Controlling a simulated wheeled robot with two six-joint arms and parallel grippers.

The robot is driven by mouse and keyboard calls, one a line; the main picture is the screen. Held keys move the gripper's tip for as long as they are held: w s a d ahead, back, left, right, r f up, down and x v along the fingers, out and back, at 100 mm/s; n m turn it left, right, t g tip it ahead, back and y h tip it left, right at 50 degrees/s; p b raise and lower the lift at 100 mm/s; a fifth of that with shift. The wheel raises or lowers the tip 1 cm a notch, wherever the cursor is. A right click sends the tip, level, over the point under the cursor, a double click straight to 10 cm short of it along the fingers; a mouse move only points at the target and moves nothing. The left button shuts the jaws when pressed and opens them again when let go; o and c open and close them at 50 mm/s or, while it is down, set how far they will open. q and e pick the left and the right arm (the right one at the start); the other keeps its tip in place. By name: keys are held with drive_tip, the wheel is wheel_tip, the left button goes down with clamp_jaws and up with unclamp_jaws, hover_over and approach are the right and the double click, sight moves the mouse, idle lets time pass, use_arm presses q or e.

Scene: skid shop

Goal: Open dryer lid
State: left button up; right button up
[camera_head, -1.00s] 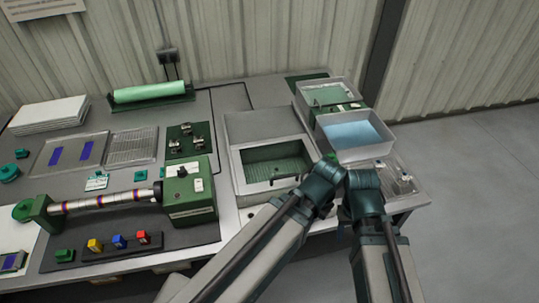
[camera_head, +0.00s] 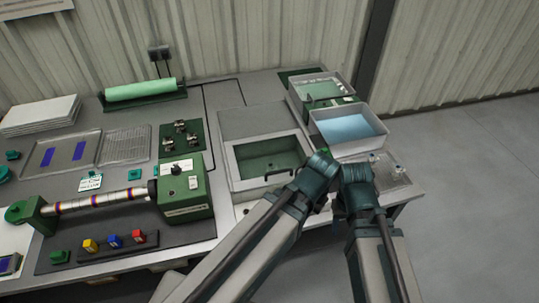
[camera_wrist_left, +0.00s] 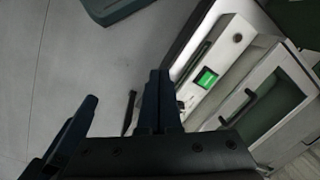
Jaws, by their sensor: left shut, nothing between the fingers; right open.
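The dryer (camera_head: 231,167) is a pale box set in the worktop. Its lid has a dark green window (camera_head: 268,157) and a dark bar handle (camera_head: 283,173) at the front edge; it looks shut. In the left wrist view the handle (camera_wrist_left: 237,107) lies right of my left gripper (camera_wrist_left: 158,74), whose fingers are together and empty. A gap separates them. A lit green display (camera_wrist_left: 207,77) sits on the dryer's front. In the head view my right gripper (camera_head: 347,168) is open, right of the dryer, close beside my left wrist. Its fingertips are mostly hidden.
A blue-filled tray (camera_head: 348,131) and another tray (camera_head: 321,90) stand right of the dryer. A green-ended roller machine (camera_head: 186,193) stands to its left. A pale perforated plate (camera_head: 392,178) lies at the table's right end. Floor is free at right.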

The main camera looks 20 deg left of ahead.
use_arm(q)
drive_tip(key=shift+o, duration=1.1)
drive_tip(key=shift+w, duration=0.1)
drive_tip(key=o, duration=0.5)
drive_tip(key=w+a, duration=0.1)
drive_tip(key=w+a+r+m+h+p, duration=0.1)
drive_tip(key=shift+w, duration=0.35)
wheel_tip(320, 180, up, 5)
drive_tip(key=m+t+h+p, duration=0.3)
drive_tip(key=m+t, duration=0.1)
drive_tip(key=m, duration=0.3)
hover_over(276, 173)
drive_tip(key=s+a, duration=0.3)
drive_tip(key=s, duration=0.2)
drive_tip(key=shift+f, duration=0.1)
drive_tip(key=b+x, duration=0.8)
drive_tip(key=x, duration=0.1)
drive_tip(key=b+x, duration=0.4)
drive_tip(key=shift+w+a+f, duration=0.1)
drive_tip(key=shift+w+f, duration=0.1)
drive_tip(key=shift+w, duration=0.15)
drive_tip(key=shift+r, duration=0.1)
